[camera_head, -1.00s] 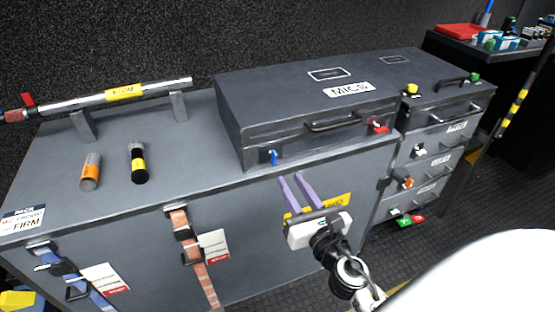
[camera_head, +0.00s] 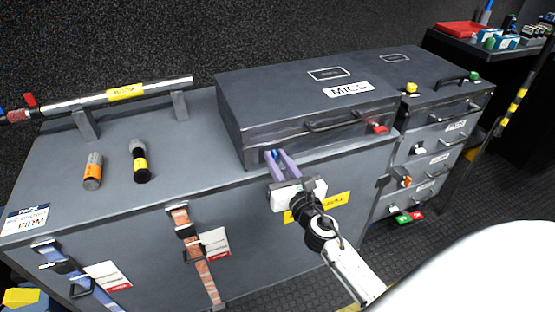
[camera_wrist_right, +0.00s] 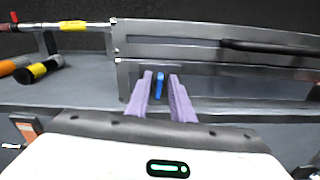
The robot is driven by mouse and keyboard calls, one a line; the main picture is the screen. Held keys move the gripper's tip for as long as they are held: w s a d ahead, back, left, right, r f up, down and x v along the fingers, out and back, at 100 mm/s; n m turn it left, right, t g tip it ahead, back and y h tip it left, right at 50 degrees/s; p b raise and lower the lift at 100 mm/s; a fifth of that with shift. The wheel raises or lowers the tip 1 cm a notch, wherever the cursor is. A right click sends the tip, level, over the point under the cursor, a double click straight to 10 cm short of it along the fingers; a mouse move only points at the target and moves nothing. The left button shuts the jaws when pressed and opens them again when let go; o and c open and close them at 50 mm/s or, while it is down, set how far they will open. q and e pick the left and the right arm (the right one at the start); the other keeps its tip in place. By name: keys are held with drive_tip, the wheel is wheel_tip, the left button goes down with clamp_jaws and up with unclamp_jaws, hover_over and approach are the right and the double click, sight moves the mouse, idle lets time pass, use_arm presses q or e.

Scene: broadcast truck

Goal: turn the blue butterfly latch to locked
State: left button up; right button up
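The blue butterfly latch (camera_wrist_right: 160,85) is on the front of the grey MICS case, near its left end. It stands upright in the right wrist view. My right gripper (camera_head: 276,156) has purple fingers and is at the case front. In the right wrist view its fingers (camera_wrist_right: 162,88) are apart, one on each side of the latch, with gaps visible. I cannot tell how deep the fingers reach around it. The MICS case (camera_head: 290,110) lies closed on the grey cabinet. My left gripper is not in view.
A red latch (camera_head: 377,128) is on the right of the case front, beside the black handle (camera_head: 333,122). Two microphones, orange-banded (camera_head: 93,172) and yellow-banded (camera_head: 140,162), stand or lie on the cabinet top (camera_head: 200,165) to the left. A metal tube (camera_head: 115,95) rests on brackets behind.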

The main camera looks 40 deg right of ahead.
clamp_jaws()
drive_tip(key=m, duration=0.5)
drive_tip(key=m+b, duration=0.1)
drive_tip(key=m, duration=0.5)
drive_tip(key=f+m, duration=0.1)
drive_tip(key=m, duration=0.4)
drive_tip(key=shift+s+d+f, duration=0.1)
drive_tip(key=shift+d, duration=0.3)
drive_tip(key=shift+m, duration=0.5)
drive_tip(key=shift+o, duration=1)
unclamp_jaws()
